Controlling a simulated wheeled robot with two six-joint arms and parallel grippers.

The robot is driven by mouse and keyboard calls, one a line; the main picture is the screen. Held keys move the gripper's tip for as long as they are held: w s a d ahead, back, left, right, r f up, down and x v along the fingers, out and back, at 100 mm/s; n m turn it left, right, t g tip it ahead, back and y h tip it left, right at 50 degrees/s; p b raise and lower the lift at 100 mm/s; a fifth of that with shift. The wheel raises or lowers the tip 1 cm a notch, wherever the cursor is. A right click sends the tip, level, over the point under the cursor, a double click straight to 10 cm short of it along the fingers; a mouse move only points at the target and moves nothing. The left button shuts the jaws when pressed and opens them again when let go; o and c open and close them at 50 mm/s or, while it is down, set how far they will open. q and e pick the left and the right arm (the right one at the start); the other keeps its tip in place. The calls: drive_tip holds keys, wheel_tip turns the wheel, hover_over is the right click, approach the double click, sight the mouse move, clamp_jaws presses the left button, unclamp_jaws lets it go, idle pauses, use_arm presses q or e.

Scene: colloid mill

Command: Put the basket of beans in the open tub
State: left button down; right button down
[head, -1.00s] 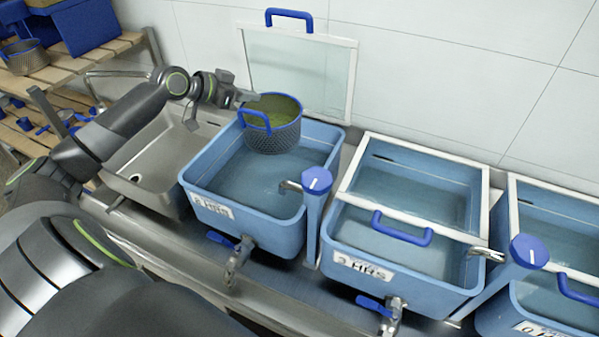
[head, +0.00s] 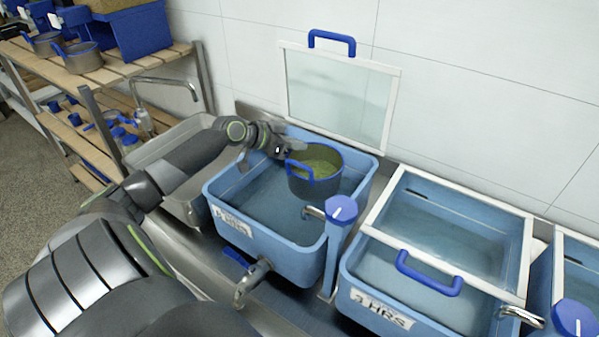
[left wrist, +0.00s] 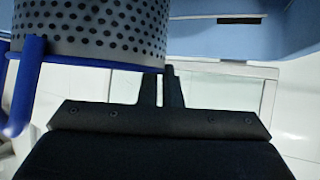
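The basket of beans (head: 316,180) is a dark perforated pot with a blue rim, a blue handle and green beans inside. It hangs upright over the open tub (head: 262,243), a blue tub of clear water, toward its back right. My left gripper (head: 300,146) is at the basket's back left rim. In the left wrist view my fingers (left wrist: 162,88) are nearly together at the edge of the basket (left wrist: 95,28), and look shut on it; the exact grip is hidden. Whether the basket's bottom touches the water I cannot tell. My right gripper is out of view.
A raised glass lid (head: 338,98) stands behind the open tub. A tap with a blue knob (head: 341,209) rises at its front right. A lidded tub (head: 380,315) is on the right, a steel sink (head: 180,205) on the left. Wooden shelves (head: 130,52) hold more baskets.

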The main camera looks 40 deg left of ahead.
sight(296, 154)
use_arm(q)
wheel_tip(296, 154, down, 3)
drive_tip(key=shift+s+a+f, duration=0.1)
drive_tip(key=shift+s, duration=0.05)
wheel_tip(296, 154, down, 4)
drive_tip(key=shift+r+p, duration=0.25)
drive_tip(key=shift+p, duration=0.3)
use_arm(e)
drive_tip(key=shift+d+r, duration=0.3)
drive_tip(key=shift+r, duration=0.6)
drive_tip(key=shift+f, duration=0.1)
use_arm(q)
drive_tip(key=shift+f+b, duration=0.65)
drive_tip(key=shift+b, duration=0.15)
drive_tip(key=c, duration=1.6)
unclamp_jaws()
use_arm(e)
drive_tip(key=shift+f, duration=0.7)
use_arm(q)
drive_tip(key=shift+r, duration=0.15)
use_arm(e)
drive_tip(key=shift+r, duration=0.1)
